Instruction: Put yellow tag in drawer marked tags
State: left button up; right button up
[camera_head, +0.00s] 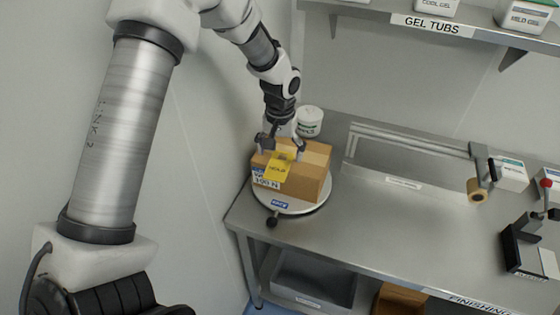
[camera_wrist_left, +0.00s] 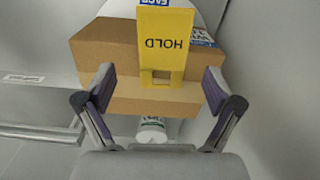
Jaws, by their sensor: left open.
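The yellow tag (camera_head: 279,170), printed HOLD, lies on a brown cardboard box (camera_head: 312,181) on a round turntable (camera_head: 297,206). In the left wrist view the tag (camera_wrist_left: 165,45) hangs over the box edge, with a square hole near its end, and the box (camera_wrist_left: 108,60) is behind it. My left gripper (camera_head: 283,150) is open over the box top, its fingers (camera_wrist_left: 160,90) apart on either side of the tag's holed end and not closed on it. My right gripper is not in view. No drawer marked tags can be made out.
A white tub (camera_head: 309,121) stands behind the box. A metal rail fixture (camera_head: 410,155) and a black tool with a red knob (camera_head: 530,235) stand on the steel bench (camera_head: 400,225). A shelf labelled GEL TUBS (camera_head: 432,24) is above. Grey (camera_head: 312,275) and brown (camera_head: 400,300) bins sit below.

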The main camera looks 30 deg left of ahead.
aim_at(278, 167)
pick_arm(q)
jog(key=shift+s+a+f+p, duration=0.15)
jog(key=shift+a+f+p, duration=0.05)
jog(key=shift+f, duration=0.45)
jog(key=shift+s+a+f+p, duration=0.15)
jog(key=shift+a+f, duration=0.05)
jog(key=shift+f, duration=0.65)
jog(key=shift+w+d, duration=0.15)
jog(key=shift+d, duration=0.2)
jog(key=shift+a+f, duration=0.15)
jog(key=shift+a, duration=0.05)
jog(key=shift+f, duration=0.1)
jog(key=shift+d, duration=0.15)
jog(key=c, duration=1)
